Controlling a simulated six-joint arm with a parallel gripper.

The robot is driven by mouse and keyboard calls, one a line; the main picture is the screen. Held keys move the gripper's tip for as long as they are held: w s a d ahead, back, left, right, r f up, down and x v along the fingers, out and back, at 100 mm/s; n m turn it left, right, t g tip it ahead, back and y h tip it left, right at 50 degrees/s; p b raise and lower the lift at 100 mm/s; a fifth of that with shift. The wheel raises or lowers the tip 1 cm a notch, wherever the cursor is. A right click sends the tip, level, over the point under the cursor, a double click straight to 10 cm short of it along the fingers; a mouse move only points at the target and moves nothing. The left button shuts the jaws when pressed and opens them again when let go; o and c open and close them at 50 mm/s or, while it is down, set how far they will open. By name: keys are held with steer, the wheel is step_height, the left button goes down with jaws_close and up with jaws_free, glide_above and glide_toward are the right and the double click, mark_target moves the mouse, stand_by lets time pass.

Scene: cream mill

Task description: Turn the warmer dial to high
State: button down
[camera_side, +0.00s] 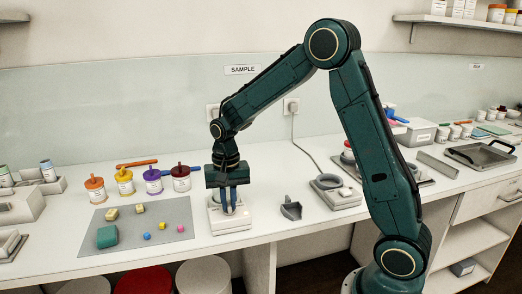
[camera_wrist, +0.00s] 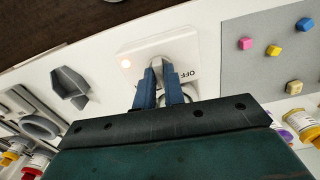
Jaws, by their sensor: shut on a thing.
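The warmer (camera_side: 229,222) is a low white box on the counter, right of the grey mat.
A grey mat (camera_side: 95,240) with a teal block (camera_side: 107,237), cubes and small beads lies left. Colored jars (camera_side: 152,181) stand behind it. A grey scoop-like holder (camera_side: 291,209) and a corded white device (camera_side: 346,201) stand right. Bare counter lies between them.

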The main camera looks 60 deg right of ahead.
mark_target(229, 204)
steer(key=m, duration=0.4)
steer(key=shift+m, duration=2.2)
steer(key=c, duration=1.5)
jaws_free()
step_height(229, 204, up, 14)
steer(key=shift+f, duration=0.1)
steer(key=shift+s, duration=0.1)
